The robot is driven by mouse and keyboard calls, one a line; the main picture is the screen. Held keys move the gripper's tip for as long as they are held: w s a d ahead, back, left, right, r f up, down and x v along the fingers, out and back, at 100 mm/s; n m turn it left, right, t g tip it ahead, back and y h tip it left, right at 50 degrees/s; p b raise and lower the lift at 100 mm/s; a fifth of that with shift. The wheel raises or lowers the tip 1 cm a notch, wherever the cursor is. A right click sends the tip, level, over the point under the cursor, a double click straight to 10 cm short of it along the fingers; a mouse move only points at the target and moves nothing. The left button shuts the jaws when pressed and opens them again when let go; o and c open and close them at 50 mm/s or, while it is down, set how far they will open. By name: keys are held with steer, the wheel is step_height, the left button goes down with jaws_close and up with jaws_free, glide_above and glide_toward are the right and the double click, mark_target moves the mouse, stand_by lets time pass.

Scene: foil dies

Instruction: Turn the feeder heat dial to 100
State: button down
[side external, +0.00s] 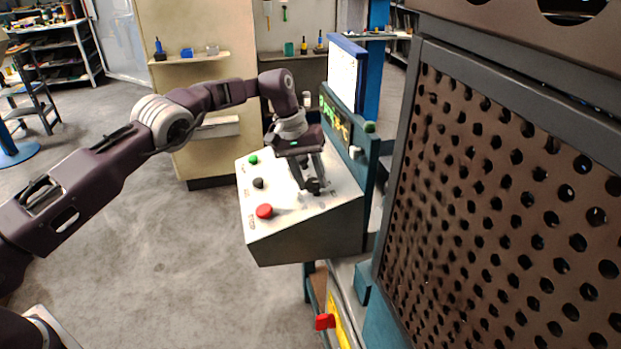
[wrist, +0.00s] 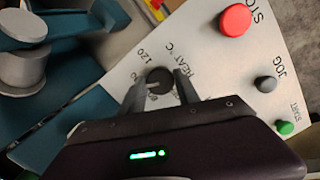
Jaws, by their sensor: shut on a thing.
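The heat dial (wrist: 159,80) is a round dark knob with a pale pointer mark, on a white sloped control panel (wrist: 215,65). It is lettered HEAT °C, with 120 readable beside it. Other scale numbers are partly hidden by my gripper, so I cannot tell the exact setting. My gripper (wrist: 160,88) has one finger on each side of the dial and is shut on it. In the side view my gripper (side external: 313,186) reaches down onto the panel (side external: 290,205), and the dial is mostly hidden by the fingers.
A red STOP button (wrist: 236,20), a dark JOG button (wrist: 265,84) and a green START button (wrist: 285,128) sit on the same panel. A teal frame with grey rollers (wrist: 24,68) lies beside it. A brown perforated guard (side external: 500,190) stands at the right.

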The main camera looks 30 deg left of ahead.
steer(key=shift+m, duration=0.4)
steer(key=c, duration=0.9)
jaws_free()
steer(key=v, duration=0.7)
